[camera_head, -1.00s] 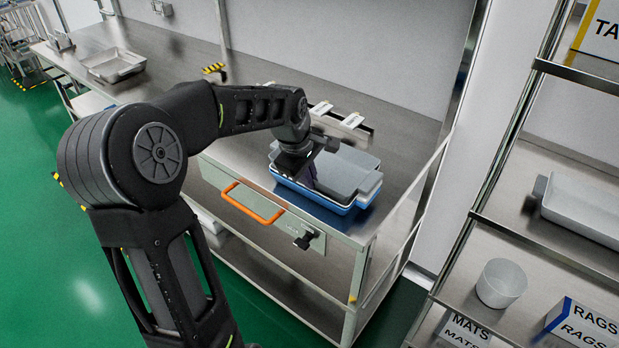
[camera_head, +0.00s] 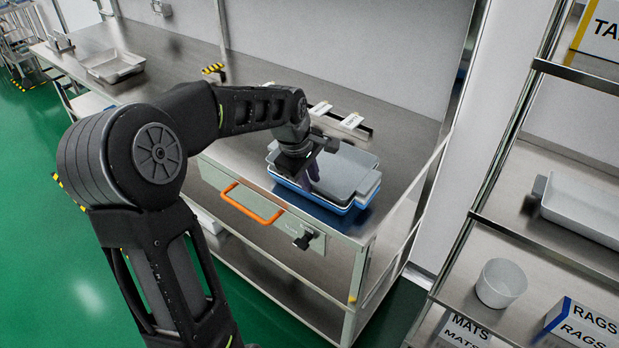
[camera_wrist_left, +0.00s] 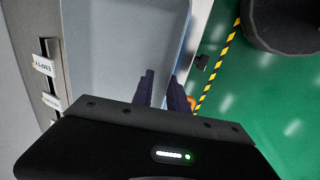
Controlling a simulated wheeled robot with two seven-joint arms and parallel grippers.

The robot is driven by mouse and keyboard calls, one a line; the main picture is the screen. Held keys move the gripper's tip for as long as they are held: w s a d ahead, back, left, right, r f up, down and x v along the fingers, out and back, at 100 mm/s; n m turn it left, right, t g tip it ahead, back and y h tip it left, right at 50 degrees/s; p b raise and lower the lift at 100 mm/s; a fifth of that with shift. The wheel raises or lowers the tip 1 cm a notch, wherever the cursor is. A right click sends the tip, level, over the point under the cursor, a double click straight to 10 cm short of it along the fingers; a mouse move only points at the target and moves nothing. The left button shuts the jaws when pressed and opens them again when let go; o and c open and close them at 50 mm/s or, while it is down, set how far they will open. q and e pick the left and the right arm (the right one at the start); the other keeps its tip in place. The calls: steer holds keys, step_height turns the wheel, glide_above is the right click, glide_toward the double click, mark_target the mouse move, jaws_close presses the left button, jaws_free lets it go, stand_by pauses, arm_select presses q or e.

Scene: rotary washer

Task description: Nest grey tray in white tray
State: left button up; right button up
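The grey tray (camera_head: 348,170) lies on top of a stack on the near right end of the steel bench. A paler tray rim, seemingly the white tray (camera_head: 274,158), shows beneath it, but I cannot tell whether it is fully seated. My left gripper (camera_head: 311,172) points down at the stack's near left side. In the left wrist view, its two dark fingers (camera_wrist_left: 162,88) are a little apart at the long rim of the grey tray (camera_wrist_left: 122,45); whether they pinch it is unclear. My right gripper is in neither view.
A blue tray (camera_head: 330,204) forms the bottom of the stack. An orange handle (camera_head: 252,204) is on the bench front. Label holders (camera_head: 350,121) stand behind the stack. Another tray (camera_head: 113,66) is at the far left. A shelf rack (camera_head: 505,235) stands at right.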

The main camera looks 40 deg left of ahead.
arm_select(q)
steer(key=shift+s+f, duration=0.2)
steer(key=shift+f, duration=0.05)
steer(key=v, duration=0.8)
steer(key=shift+w+b, duration=0.25)
steer(key=shift+b, duration=0.1)
steer(key=shift+r, duration=0.15)
